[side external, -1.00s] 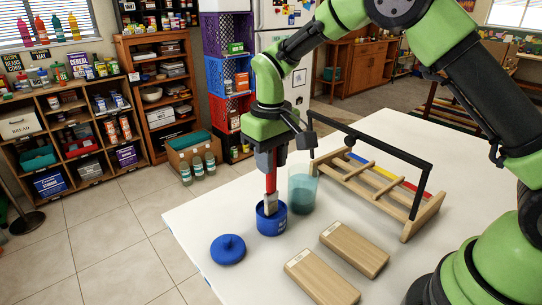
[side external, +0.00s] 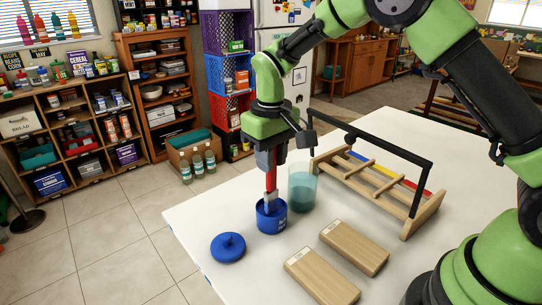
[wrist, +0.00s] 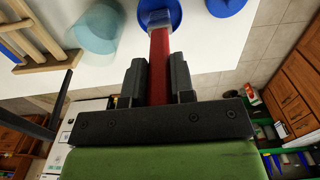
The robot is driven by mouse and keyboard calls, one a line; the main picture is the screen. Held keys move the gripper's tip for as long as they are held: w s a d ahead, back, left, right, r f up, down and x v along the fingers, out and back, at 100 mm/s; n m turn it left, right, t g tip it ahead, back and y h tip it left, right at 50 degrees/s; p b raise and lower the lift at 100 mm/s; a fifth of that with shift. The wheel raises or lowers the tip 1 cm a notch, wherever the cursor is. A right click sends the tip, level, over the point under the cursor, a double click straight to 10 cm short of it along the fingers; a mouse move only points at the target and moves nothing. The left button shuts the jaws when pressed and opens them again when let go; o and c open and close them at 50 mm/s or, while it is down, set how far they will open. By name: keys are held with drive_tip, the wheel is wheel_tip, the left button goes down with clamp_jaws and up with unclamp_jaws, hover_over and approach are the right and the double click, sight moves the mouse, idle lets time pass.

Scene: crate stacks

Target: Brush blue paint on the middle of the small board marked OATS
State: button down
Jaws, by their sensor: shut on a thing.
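My gripper (side external: 271,163) is shut on the red handle of a brush (side external: 270,181), which points down. The brush's pale lower end is inside the open blue paint pot (side external: 271,222); its tip is hidden by the pot wall. In the wrist view the red handle (wrist: 159,65) runs between my fingers to the pot (wrist: 173,12). Two wooden boards lie flat on the white table, one nearer (side external: 325,280) and one slightly farther back (side external: 354,250). Each has a small pale label at its left end, too small to read.
A blue lid (side external: 228,248) lies left of the pot. A glass of teal liquid (side external: 302,190) stands close behind it to the right. The table (side external: 200,222) has free room around the boards.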

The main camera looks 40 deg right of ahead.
drive_tip(key=shift+r, duration=3.5)
